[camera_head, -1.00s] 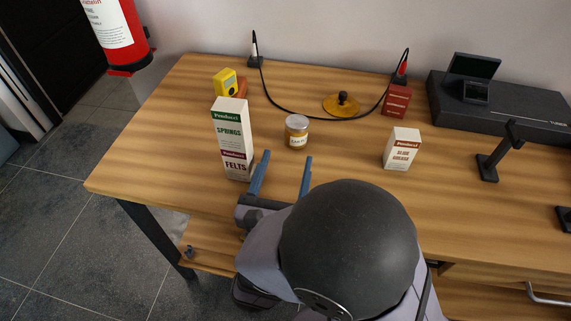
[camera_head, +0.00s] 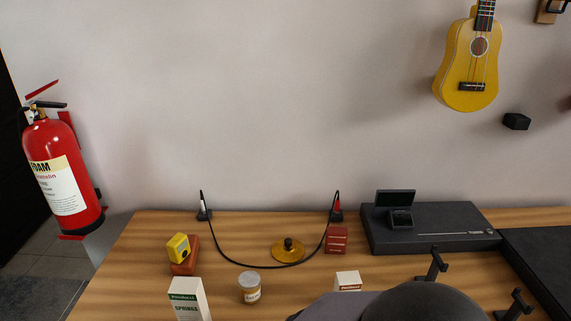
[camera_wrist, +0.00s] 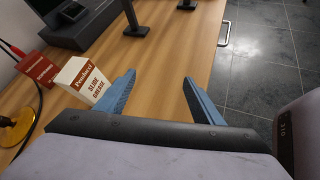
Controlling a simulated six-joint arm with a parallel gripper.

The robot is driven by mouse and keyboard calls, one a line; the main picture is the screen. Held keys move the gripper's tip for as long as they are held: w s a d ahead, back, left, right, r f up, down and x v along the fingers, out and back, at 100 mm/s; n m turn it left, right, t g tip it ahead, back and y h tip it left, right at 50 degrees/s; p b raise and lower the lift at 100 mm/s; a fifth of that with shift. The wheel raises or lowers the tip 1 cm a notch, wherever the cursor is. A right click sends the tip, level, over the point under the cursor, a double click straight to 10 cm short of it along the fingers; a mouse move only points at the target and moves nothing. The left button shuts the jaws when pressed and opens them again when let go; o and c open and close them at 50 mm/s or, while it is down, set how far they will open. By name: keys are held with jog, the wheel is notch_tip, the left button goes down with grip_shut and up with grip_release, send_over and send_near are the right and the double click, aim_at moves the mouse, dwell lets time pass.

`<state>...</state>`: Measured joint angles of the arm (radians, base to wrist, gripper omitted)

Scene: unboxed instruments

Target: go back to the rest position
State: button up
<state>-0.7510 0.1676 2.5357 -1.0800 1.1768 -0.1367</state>
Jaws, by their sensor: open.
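My gripper (camera_wrist: 163,98) is open and empty in the wrist view, its two blue fingers apart above the wooden table (camera_wrist: 170,60). A white slide grease box (camera_wrist: 82,80) stands on the table to the left of the left finger; I cannot tell how wide the gap is. In the head view my dark rounded arm part shows at the bottom edge, and the fingers are out of frame. The slide grease box (camera_head: 348,281) shows there just above my arm.
In the head view a springs box (camera_head: 187,300), a jar (camera_head: 250,288), a yellow device (camera_head: 179,247), a brass disc (camera_head: 288,250) with a cable, a red box (camera_head: 336,240) and a black unit (camera_head: 425,228) stand on the table. A stand (camera_head: 435,266) is right. A ukulele (camera_head: 470,65) hangs on the wall.

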jog(key=s+d+r+m+g+y+p, duration=0.2)
jog(key=s+r+m+g+y+p, duration=0.3)
jog(key=s+m+p, duration=0.4)
jog(key=w+a+r+m+y+p, duration=0.3)
jog(key=a+r+m+y, duration=0.1)
jog(key=m, duration=0.6)
jog(key=shift+w+a+r+m+y+p, duration=0.15)
jog(key=shift+w+r+m+y+p, duration=0.2)
jog(key=shift+y, duration=0.35)
jog(key=shift+s, duration=0.1)
